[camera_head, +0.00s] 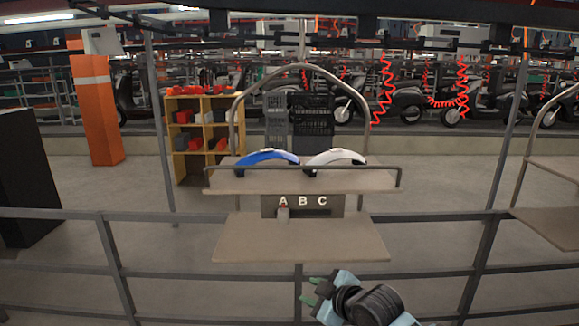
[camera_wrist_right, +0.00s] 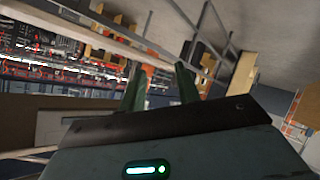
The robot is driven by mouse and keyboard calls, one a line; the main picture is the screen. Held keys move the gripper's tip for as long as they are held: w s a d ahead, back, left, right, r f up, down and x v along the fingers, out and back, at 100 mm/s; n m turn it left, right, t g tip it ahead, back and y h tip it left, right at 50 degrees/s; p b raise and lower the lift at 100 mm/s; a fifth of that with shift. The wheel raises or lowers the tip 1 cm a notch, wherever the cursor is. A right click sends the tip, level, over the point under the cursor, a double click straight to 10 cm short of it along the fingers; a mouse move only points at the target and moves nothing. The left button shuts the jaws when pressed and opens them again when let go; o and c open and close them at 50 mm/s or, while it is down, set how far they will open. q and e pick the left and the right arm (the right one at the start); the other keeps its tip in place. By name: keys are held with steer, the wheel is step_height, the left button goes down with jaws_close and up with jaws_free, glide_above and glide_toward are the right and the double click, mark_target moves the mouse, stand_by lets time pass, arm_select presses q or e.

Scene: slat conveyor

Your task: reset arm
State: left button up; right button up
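My right gripper (camera_head: 312,291) shows at the bottom of the head view, low and right of centre, in front of the rack. Its two green fingers are apart with nothing between them. The wrist view also shows the right gripper (camera_wrist_right: 160,85) with its fingers spread and empty, facing the room at a tilt. My left gripper is in neither view.
A rack ahead has an upper shelf (camera_head: 240,182) with a blue curved part (camera_head: 266,157) and a white curved part (camera_head: 336,158). Its lower shelf (camera_head: 300,240) is bare in front. A dark railing (camera_head: 180,268) crosses before me. An orange pillar (camera_head: 98,120) stands left.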

steer(key=s+d+f+m+h, duration=0.2)
steer(key=s+d+f+m, duration=0.3)
steer(key=s+f, duration=0.65)
steer(key=s+d+f+m+h, duration=0.1)
steer(key=s+d+f+m, duration=0.3)
steer(key=s+f, duration=0.8)
steer(key=s+d+f+m+h, duration=0.1)
steer(key=s+d, duration=0.2)
steer(key=s, duration=0.4)
steer(key=s+d+f+m+h, duration=0.1)
steer(key=s+d, duration=0.2)
steer(key=s, duration=0.3)
steer(key=shift+s+f+m, duration=0.3)
steer(key=shift+s+m, duration=0.1)
